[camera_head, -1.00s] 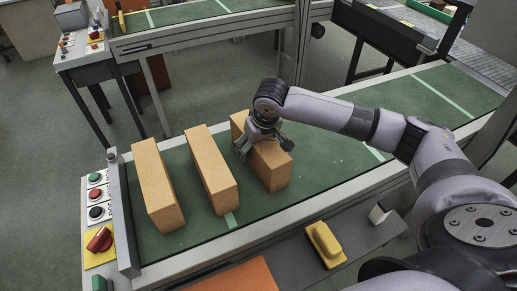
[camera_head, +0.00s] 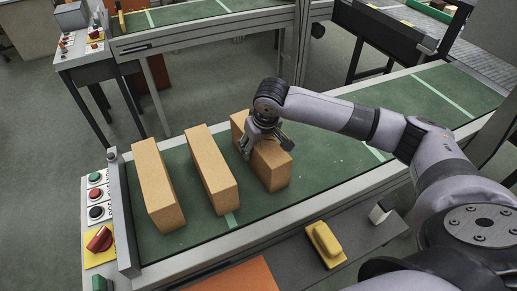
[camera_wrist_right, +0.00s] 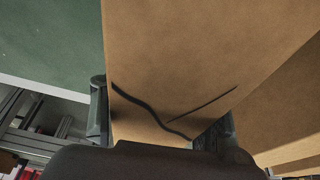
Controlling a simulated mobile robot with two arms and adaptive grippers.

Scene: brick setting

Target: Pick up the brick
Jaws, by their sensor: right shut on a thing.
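Three tan bricks lie side by side on the green conveyor belt (camera_head: 330,155). My right gripper (camera_head: 266,143) is over the rightmost brick (camera_head: 273,172), with one finger on each side of it, shut on it. The brick appears to rest on the belt. In the right wrist view the brick (camera_wrist_right: 200,60) fills the middle, with black marks on its face, between the gripper's fingers (camera_wrist_right: 160,125). The middle brick (camera_head: 212,170) and the left brick (camera_head: 158,185) stand apart from it. My left gripper is not in view.
A control panel with buttons and a red knob (camera_head: 100,239) stands at the belt's left end. A yellow block (camera_head: 325,243) lies on the grey ledge in front. An orange surface (camera_head: 235,277) is at the bottom. The belt to the right is free beneath my arm.

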